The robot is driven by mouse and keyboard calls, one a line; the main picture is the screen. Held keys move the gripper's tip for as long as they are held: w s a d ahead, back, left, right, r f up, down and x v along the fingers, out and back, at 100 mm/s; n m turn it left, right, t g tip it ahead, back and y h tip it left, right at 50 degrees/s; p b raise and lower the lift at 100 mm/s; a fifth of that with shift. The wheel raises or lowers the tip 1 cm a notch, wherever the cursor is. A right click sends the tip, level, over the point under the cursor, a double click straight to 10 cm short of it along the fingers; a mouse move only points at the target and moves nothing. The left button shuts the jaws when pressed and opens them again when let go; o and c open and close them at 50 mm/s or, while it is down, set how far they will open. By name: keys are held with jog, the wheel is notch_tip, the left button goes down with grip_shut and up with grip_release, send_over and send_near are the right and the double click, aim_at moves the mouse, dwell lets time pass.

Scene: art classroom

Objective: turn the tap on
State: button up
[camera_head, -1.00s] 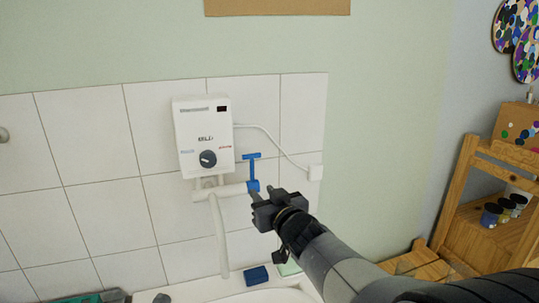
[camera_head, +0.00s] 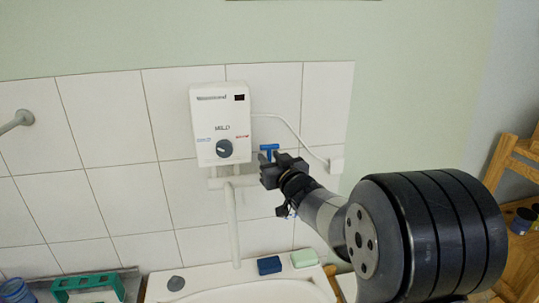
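A white water heater (camera_head: 220,122) with a dark round dial is fixed to the tiled wall. A white pipe and spout (camera_head: 233,215) run below it and hang over the white sink (camera_head: 265,292). The blue tap handle (camera_head: 269,149) shows as a T-shaped top at the right of the pipe. Its lower part is hidden behind my gripper (camera_head: 267,162). My gripper is at the handle, with its fingers pointing left toward the wall. The fingertips look slightly apart, but I cannot tell whether they touch the handle.
A blue sponge (camera_head: 269,265) and a pale green soap bar (camera_head: 304,258) lie on the sink's back edge with a dark stopper (camera_head: 176,283). A green rack (camera_head: 88,287) stands at lower left. A wooden shelf (camera_head: 515,165) is at right.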

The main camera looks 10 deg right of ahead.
jog(key=shift+w+a, duration=0.15)
jog(key=shift+w, duration=0.5)
jog(key=shift+c, duration=0.3)
grip_shut()
